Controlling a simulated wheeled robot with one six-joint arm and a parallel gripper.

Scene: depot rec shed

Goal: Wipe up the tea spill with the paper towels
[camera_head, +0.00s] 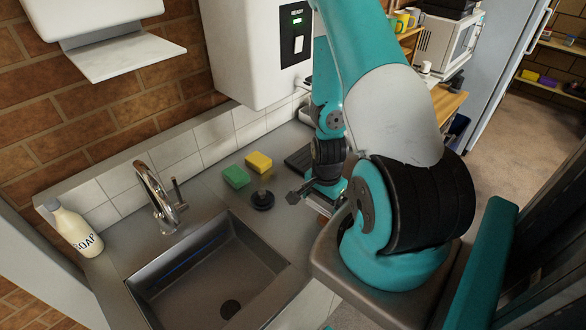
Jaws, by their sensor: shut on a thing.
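My teal and grey arm fills the right half of the view. The end of my gripper (299,194) shows only in part, as a dark piece low over the counter, right of a black round plug-like thing. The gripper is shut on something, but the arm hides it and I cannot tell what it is. I cannot make out any paper towels or the tea spill. A white wall dispenser (110,45) with an open lower flap hangs at the upper left.
The grey counter (213,188) carries a green sponge (236,177), a yellow sponge (258,162) and the black round thing (262,200). A steel sink (200,275) with a tap (160,200) lies in front. A soap bottle (75,230) stands at left. A white boiler (255,50) hangs above.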

